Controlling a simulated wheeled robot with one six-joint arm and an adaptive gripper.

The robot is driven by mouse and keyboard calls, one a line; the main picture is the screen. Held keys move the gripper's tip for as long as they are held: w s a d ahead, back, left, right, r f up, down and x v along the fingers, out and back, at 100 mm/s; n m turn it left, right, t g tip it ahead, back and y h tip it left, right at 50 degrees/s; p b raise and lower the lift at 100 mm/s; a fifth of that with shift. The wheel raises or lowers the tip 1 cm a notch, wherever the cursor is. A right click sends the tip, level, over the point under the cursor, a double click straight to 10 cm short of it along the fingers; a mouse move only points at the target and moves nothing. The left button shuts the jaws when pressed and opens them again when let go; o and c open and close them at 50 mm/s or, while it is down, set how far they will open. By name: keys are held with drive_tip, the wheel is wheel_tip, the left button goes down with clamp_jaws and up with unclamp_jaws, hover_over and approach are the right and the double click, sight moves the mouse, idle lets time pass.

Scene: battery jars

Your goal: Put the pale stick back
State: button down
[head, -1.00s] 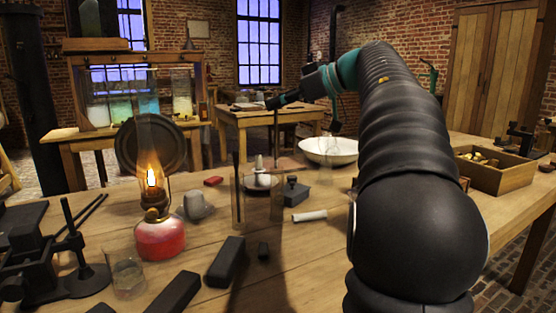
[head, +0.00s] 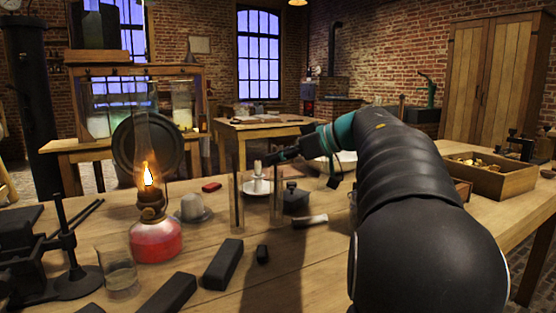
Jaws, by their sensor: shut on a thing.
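My gripper (head: 274,157), dark and small in the head view, is shut just above the right side of a clear glass jar (head: 257,212). A thin upright stick (head: 277,190) runs down from its fingertips along the jar's right side; it looks dark here, and I cannot tell how deep inside the jar it is. A similar dark upright strip (head: 237,205) stands at the jar's left side. A pale cylinder (head: 312,221) lies on the table to the right of the jar. A white candle (head: 258,171) stands in a holder behind the jar.
A lit oil lamp (head: 157,235) with a red base and a glass beaker (head: 119,277) stand on the left. Dark blocks (head: 223,264) lie in front. A dark bottle (head: 295,198) stands right of the jar. A wooden box (head: 488,178) is at the right.

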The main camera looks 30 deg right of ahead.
drive_tip(key=c, duration=1.2)
unclamp_jaws()
drive_tip(key=p+v, duration=0.1)
drive_tip(key=v, duration=1.1)
drive_tip(key=shift+p, duration=0.3)
